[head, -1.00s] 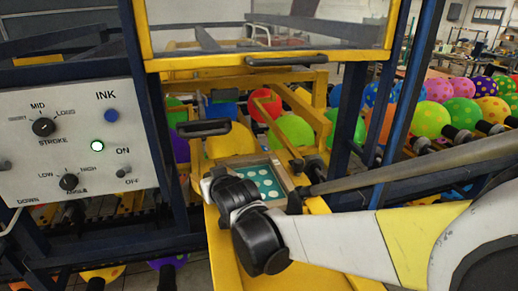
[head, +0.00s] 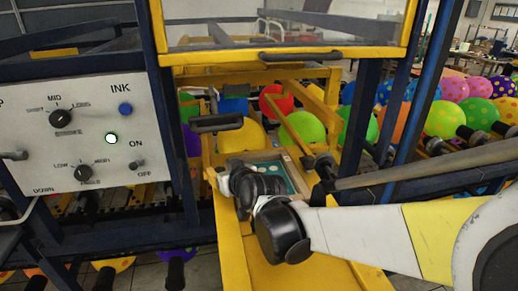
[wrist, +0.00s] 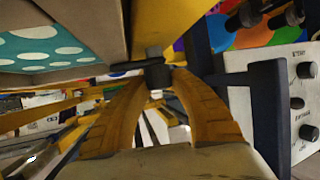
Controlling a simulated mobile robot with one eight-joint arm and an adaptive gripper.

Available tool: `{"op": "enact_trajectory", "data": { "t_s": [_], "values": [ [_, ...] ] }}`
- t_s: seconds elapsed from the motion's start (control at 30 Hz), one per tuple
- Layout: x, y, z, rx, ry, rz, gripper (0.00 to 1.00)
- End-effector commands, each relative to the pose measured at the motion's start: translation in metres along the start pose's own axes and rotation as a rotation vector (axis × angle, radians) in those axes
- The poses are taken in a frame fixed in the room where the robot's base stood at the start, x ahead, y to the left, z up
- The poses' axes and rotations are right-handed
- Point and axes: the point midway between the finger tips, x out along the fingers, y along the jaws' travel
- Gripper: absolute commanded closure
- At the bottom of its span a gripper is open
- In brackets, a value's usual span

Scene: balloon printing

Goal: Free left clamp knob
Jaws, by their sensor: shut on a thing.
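In the wrist view, the two tan fingers of my gripper (wrist: 158,84) close from both sides on a small black clamp knob (wrist: 153,70). The knob has a short dark bar pointing left and sits under the edge of the frame. A teal screen with white dots (wrist: 40,42) lies in its pale frame at the upper left of that view. In the head view, the screen (head: 272,169) is partly covered by my wrist, which reaches in from the right to the frame's left side. My fingertips and the held knob are hidden there.
A black knob (head: 325,166) stands at the frame's right side. The control panel (head: 80,130) is at the left, beside dark blue posts. A yellow-framed clear guard (head: 290,58) hangs above. Balloons on black holders (head: 445,119) line the back and right.

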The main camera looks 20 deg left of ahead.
Motion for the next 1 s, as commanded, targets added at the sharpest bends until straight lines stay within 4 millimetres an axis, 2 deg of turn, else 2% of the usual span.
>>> {"op": "enact_trajectory", "data": {
  "t_s": [0.37, 1.0],
  "values": [
    [0.0004, 0.0028, -0.0001, -0.096, -0.001, -0.237, 1.0],
    [0.0012, 0.0014, -0.0007, -0.334, 0.0, -0.803, 1.0]
  ]
}}
